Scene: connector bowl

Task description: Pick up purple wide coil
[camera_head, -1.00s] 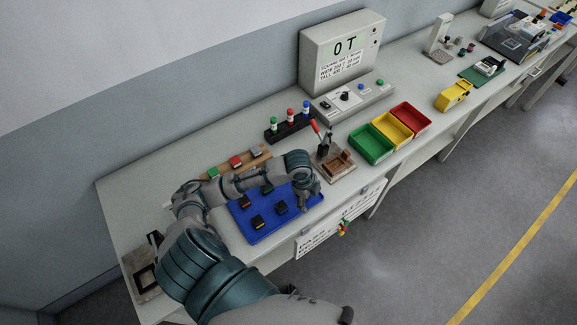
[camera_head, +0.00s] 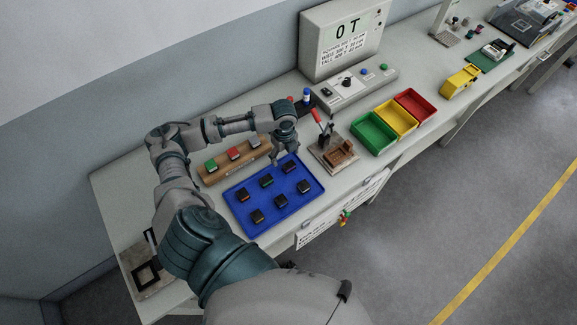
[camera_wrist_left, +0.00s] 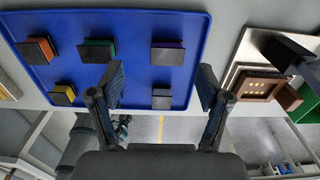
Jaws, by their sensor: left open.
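Several dark-topped coil parts with coloured edges lie on a blue tray (camera_head: 240,225). In the left wrist view, the part with a purple edge (camera_wrist_left: 168,54) lies in the row farther from the gripper, at the right. It appears to be the part near the tray's far right corner in the head view (camera_head: 292,170). My left gripper (camera_head: 284,160) is above that corner, with its fingers pointing down. In the left wrist view its fingers (camera_wrist_left: 161,80) are apart with nothing between them. My right gripper is not seen.
A brown fixture (camera_head: 340,154) with a red-handled lever stands right of the tray. Green (camera_head: 373,133), yellow and red bins stand farther right. The table's front edge is close to the tray.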

